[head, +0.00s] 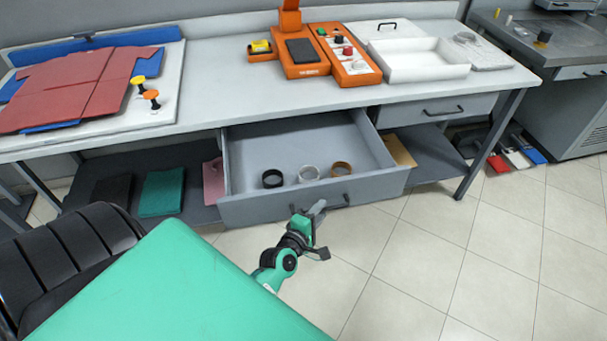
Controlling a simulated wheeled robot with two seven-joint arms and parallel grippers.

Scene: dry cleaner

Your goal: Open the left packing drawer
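The left packing drawer (240,170) is under the worktable and stands pulled well out, its inside showing. Three rings lie in it near the front: a black one (272,179), a grey one (309,174) and a brown one (341,169). Its dark handle (345,200) is on the front panel, partly hidden by my gripper. My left gripper (317,209) is at the handle, in front of the panel. Whether its fingers are closed around the handle cannot be made out. My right gripper is not in view. The right drawer (437,110) is shut.
Folded cloths, one green (161,191), lie on the lower shelf. The tiled floor (470,260) at right is clear.

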